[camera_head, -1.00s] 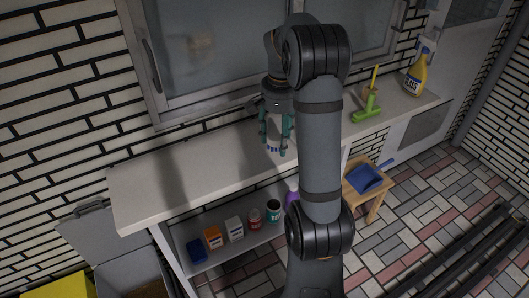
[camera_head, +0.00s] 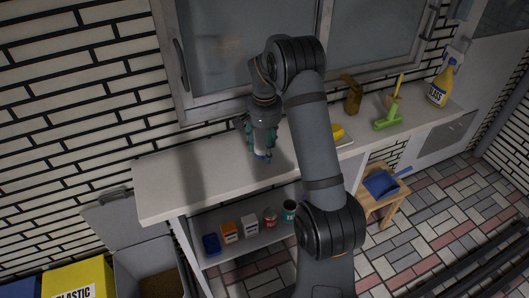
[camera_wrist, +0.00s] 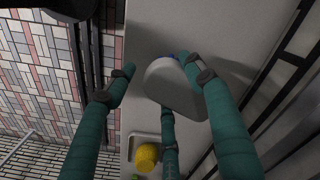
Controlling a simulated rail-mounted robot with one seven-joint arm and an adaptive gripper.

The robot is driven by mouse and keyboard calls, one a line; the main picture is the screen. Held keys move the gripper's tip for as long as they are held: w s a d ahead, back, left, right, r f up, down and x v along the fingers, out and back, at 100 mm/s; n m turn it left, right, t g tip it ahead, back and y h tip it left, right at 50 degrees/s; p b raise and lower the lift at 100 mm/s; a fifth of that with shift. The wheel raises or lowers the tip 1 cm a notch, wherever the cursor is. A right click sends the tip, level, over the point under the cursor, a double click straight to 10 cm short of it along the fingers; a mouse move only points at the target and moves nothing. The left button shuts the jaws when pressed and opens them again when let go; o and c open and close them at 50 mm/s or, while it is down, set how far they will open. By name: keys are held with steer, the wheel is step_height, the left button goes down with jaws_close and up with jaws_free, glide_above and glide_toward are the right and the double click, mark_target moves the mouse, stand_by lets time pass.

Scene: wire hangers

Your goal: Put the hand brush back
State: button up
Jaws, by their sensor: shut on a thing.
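My gripper (camera_head: 261,147) is over the middle of the pale counter (camera_head: 190,178). I cannot tell whether the container touches the counter. A blue dustpan (camera_head: 380,184) lies on a wooden stool (camera_head: 367,206) at the right.
A yellow sponge (camera_head: 337,131) on a pale tray, a brown bottle (camera_head: 353,96) and a yellow spray bottle (camera_head: 438,91) stand on the counter's right half. Several boxes and cans (camera_head: 249,224) fill the shelf below. The counter's left part is clear. Windows rise behind.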

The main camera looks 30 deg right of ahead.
step_height(320, 180, down, 2)
steer(key=shift+s+f+p, duration=0.15)
steer(key=shift+f+p, duration=0.05)
steer(key=shift+p, duration=0.2)
steer(key=shift+f, duration=0.5)
steer(key=shift+f, duration=0.1)
steer(key=shift+f+b, duration=0.15)
steer(key=shift+b, duration=0.15)
steer(key=o, duration=1.2)
steer(key=shift+o, duration=0.6)
step_height(320, 180, up, 13)
steer(key=shift+f, duration=0.2)
